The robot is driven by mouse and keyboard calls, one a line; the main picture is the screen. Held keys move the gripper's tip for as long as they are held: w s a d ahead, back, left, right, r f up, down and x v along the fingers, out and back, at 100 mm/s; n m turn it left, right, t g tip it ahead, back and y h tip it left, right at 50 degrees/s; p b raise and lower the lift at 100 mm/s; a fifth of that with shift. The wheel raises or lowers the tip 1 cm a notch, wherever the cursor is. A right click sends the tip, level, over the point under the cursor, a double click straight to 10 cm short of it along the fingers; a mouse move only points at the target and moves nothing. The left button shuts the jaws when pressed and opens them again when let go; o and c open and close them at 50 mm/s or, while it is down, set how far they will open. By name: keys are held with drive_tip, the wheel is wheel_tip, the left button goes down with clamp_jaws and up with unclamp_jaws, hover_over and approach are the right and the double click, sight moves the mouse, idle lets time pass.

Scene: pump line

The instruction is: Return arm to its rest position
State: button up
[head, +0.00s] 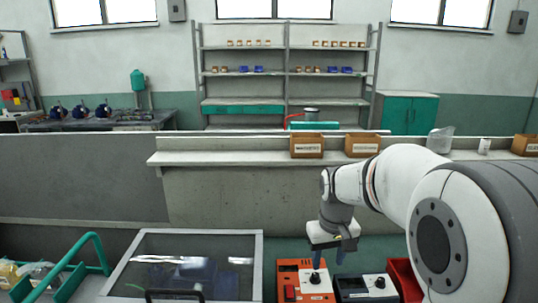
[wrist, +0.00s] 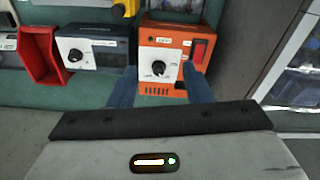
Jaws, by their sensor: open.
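My arm reaches in from the right of the head view, bent down over the bench. My gripper (head: 328,258) points down above the orange control box (head: 289,268). In the wrist view, my gripper (wrist: 159,84) has its two blue fingers apart with nothing held between them. The orange box (wrist: 181,34) with a white dial panel and a red switch lies just beyond and partly between the fingertips. I cannot tell whether a finger touches it.
A dark box with a dial (head: 352,282) stands beside the orange box, then a red bin (head: 398,272). A clear-lidded case (head: 185,245) and a green-handled carrier (head: 88,248) are left. A ledge (head: 230,158) with cardboard boxes (head: 307,138) runs behind.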

drive_tip(key=s+m+t, duration=0.2)
drive_tip(key=s, duration=1.7)
drive_tip(key=shift+s+d+r, duration=0.2)
drive_tip(key=shift+s+r, duration=0.05)
drive_tip(key=shift+r, duration=0.2)
drive_tip(key=shift+c, duration=0.5)
